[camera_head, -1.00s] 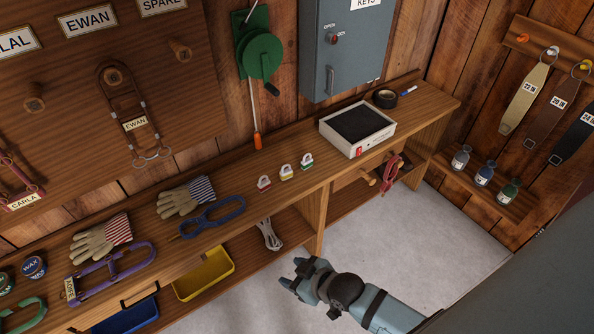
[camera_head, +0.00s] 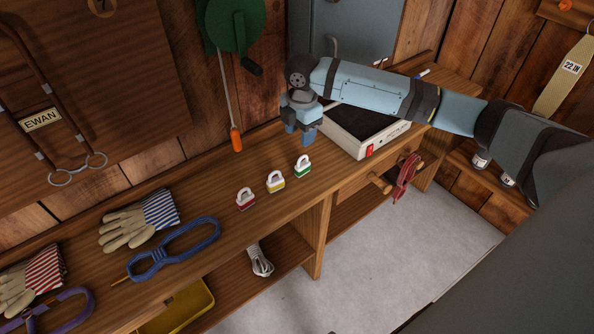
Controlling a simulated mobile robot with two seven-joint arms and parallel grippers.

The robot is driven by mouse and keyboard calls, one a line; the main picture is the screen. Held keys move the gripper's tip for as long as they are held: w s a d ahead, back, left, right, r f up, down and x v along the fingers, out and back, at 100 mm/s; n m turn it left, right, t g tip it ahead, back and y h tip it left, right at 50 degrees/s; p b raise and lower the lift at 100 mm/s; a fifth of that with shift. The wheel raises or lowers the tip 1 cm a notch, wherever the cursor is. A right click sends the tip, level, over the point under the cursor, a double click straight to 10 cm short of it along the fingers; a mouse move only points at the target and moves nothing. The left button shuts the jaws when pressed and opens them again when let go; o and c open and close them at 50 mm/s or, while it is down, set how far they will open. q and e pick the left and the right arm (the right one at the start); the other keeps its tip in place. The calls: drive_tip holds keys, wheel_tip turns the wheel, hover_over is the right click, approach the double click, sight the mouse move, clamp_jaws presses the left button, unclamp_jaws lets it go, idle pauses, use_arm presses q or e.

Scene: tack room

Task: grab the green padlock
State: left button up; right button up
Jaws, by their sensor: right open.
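The green padlock (camera_head: 303,168) has a white upper part and a green base. It stands on the wooden bench at the right end of a row of three padlocks. The yellow padlock (camera_head: 276,182) is beside it and the red padlock (camera_head: 245,199) is farther left. My right gripper (camera_head: 302,138) points down just above and behind the green padlock, open and empty, with its blue fingertips apart from it. My right arm reaches in from the right over the box. My left gripper is not in view.
A white box with a dark top (camera_head: 355,130) stands right of the padlocks, partly under my arm. A blue halter (camera_head: 173,250) and striped gloves (camera_head: 145,220) lie to the left. The bench before the padlocks is clear.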

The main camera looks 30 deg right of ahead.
sight(303, 156)
drive_tip(key=f, duration=0.2)
drive_tip(key=f+b, duration=0.1)
drive_tip(key=f, duration=0.2)
drive_tip(key=d+f, duration=0.1)
drive_tip(key=f, duration=0.2)
drive_tip(key=shift+w+d, duration=0.1)
drive_tip(key=shift+w, duration=0.1)
drive_tip(key=f, duration=0.1)
drive_tip(key=f+b, duration=0.1)
drive_tip(key=f, duration=0.1)
drive_tip(key=w+f, duration=0.1)
drive_tip(key=f, duration=0.1)
drive_tip(key=shift+d, duration=0.35)
drive_tip(key=shift+s, duration=0.1)
clamp_jaws()
